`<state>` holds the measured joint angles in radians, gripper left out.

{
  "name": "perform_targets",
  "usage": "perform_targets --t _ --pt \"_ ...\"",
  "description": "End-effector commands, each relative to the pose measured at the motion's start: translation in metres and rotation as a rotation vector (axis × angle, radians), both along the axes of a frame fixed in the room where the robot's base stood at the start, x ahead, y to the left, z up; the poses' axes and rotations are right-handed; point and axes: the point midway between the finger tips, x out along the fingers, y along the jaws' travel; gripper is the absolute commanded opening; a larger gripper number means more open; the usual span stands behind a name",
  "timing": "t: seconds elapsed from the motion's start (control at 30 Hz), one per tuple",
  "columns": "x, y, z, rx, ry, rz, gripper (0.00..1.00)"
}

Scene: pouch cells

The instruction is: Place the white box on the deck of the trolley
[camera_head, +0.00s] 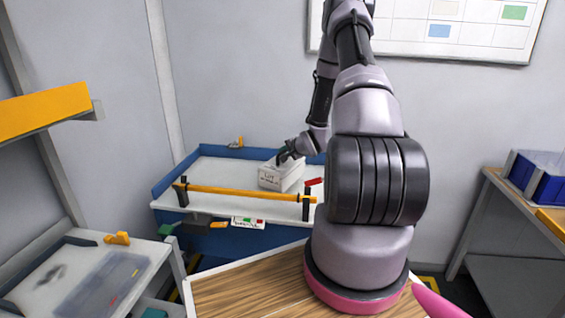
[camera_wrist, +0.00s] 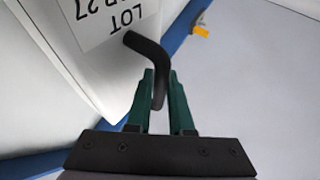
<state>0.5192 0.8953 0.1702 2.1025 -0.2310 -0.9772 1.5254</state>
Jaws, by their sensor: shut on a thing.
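The white box (camera_head: 280,176) has a printed label, and its LOT lettering shows upside down in the wrist view (camera_wrist: 112,75). My gripper (camera_wrist: 160,88) is shut on the box's black bent handle (camera_wrist: 146,45), with a green finger on each side. In the head view my gripper (camera_head: 288,153) is at the box's top. The box is over the white deck (camera_head: 225,174) of the blue trolley, right of its middle and behind the yellow bar. I cannot tell whether its underside touches the deck.
The yellow bar (camera_head: 240,192) on black posts runs along the trolley's near side, with a red piece (camera_head: 314,182) at its right end. A raised blue rim edges the deck. The deck left of the box is clear. A bench with blue bins (camera_head: 551,187) stands at right.

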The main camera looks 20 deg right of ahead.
Motion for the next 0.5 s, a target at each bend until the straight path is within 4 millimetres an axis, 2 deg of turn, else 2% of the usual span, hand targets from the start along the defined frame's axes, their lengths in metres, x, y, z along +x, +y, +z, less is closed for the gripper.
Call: perform_targets --t 0.23,0.5 --pt "0.0 0.001 -0.032 0.0 0.0 0.001 0.0" --pt "0.001 0.0 -0.035 0.0 -0.002 0.0 0.0"
